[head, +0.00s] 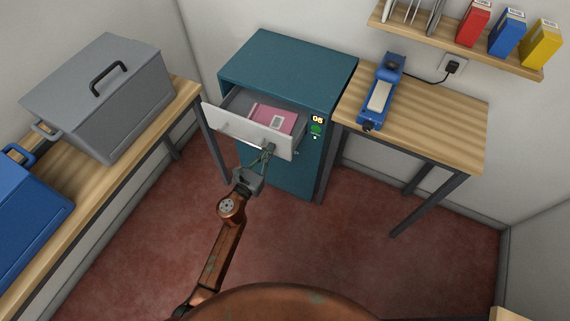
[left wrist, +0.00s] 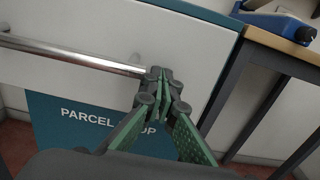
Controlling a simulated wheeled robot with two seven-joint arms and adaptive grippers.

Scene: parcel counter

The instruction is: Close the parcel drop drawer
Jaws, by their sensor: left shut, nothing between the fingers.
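The parcel drop drawer (head: 222,124) is pulled out of the teal cabinet (head: 290,62). Its front is light grey with a metal bar handle, and a pink parcel (head: 272,118) with a white label lies inside. My left gripper (head: 268,149) is shut and empty at the drawer front, near the right end of the handle. In the left wrist view the closed fingertips (left wrist: 160,76) overlap the drawer front (left wrist: 190,50) beside the right end of the handle (left wrist: 75,53). I cannot tell whether they touch it. My right gripper is not in view.
A wooden table (head: 455,120) with a blue device (head: 380,92) stands right of the cabinet. A left bench (head: 95,185) holds a grey lidded box (head: 110,95) and a blue box (head: 25,215). A shelf with coloured boxes hangs upper right. Red floor in front is clear.

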